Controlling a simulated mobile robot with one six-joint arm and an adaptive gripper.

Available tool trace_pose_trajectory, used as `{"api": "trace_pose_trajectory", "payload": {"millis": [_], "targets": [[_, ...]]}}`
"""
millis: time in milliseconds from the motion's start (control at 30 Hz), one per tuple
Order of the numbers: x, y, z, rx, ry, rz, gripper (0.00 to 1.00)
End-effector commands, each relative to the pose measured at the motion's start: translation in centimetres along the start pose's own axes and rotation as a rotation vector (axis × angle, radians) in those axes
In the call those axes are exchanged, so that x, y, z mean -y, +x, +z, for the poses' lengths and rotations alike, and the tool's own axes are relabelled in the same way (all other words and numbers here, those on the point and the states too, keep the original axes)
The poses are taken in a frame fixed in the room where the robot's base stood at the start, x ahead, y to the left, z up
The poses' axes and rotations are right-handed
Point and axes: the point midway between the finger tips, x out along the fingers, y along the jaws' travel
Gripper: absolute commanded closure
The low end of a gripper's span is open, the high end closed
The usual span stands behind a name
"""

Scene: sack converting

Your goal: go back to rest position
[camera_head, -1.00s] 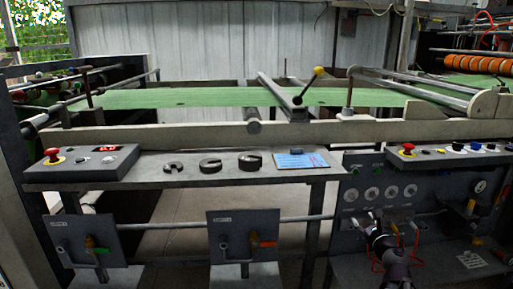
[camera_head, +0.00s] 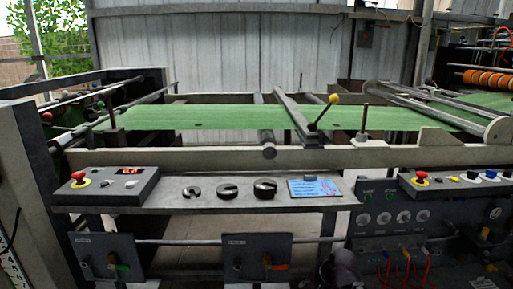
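Part of my own arm (camera_head: 338,270) shows dark at the bottom edge of the head view, right of centre, in front of the lower control panel. The fingertips of my gripper cannot be made out, and nothing is seen held. The arm is below the grey shelf (camera_head: 170,192) and apart from it.
The shelf bears several dark slotted weights (camera_head: 228,191), a blue card (camera_head: 314,188) and a control box (camera_head: 110,185) with a red button. Valve plates (camera_head: 257,257) hang below. A dial panel (camera_head: 390,213) stands at right. Green sack web (camera_head: 240,117) runs behind.

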Motion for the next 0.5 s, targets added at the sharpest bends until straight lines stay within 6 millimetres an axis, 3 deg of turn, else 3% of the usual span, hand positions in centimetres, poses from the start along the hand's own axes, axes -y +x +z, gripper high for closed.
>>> {"api": "trace_pose_trajectory", "payload": {"millis": [200, 500], "targets": [[-0.9, -0.8, 2.5, 0.095, -0.257, 0.202, 0.35], [-1.9, -2.1, 4.3, 0.199, -0.469, 0.382, 0.35]]}}
